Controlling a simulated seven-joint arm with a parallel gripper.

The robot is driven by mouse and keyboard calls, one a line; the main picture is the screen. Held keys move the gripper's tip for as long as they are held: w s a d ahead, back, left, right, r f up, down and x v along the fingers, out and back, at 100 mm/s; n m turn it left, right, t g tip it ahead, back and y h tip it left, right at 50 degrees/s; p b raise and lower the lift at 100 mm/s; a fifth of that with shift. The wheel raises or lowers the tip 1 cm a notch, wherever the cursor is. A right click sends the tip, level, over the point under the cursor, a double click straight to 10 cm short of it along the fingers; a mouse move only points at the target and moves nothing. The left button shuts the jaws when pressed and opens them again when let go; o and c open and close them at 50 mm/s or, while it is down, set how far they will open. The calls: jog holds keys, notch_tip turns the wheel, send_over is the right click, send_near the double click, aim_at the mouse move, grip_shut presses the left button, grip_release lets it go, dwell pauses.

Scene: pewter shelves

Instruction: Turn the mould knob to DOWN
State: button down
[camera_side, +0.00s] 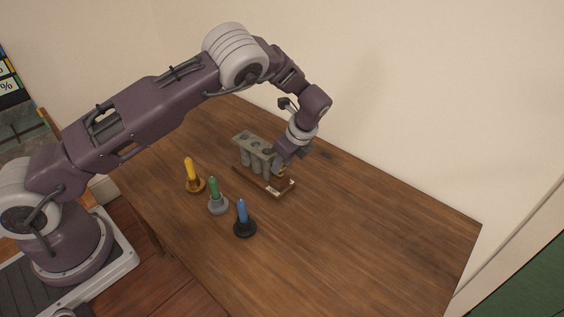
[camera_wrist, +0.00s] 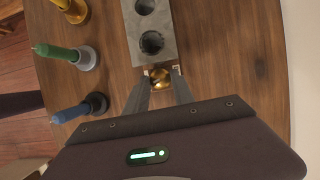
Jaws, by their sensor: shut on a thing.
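The grey mould (camera_side: 256,143) stands on a small wooden base (camera_side: 279,191) on the table. In the wrist view, the mould (camera_wrist: 149,24) shows dark round openings in its top. A brass-coloured knob (camera_wrist: 159,73) is at the mould's near end. My gripper (camera_wrist: 161,81) is shut on the knob, with one finger on each side. In the side view, my gripper (camera_side: 279,170) reaches down to the mould's right end and mostly hides the knob. I cannot read a DOWN mark or tell the knob's setting.
A yellow candle (camera_side: 190,169), a green candle (camera_side: 214,187) and a blue candle (camera_side: 241,211) stand in separate holders left of and in front of the mould. The wooden table (camera_side: 365,235) is clear to the right. A wall rises behind it.

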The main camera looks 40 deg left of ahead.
jog(key=n, duration=0.2)
jog(key=n+g, duration=0.1)
jog(key=n, duration=0.1)
jog(key=n+g, duration=0.1)
jog(key=n, duration=0.1)
jog(key=shift+w+a+h, duration=0.1)
jog(key=shift+w+h, duration=0.2)
dwell(0.4)
jog(key=c, duration=1.1)
grip_release()
jog(key=shift+o, duration=0.2)
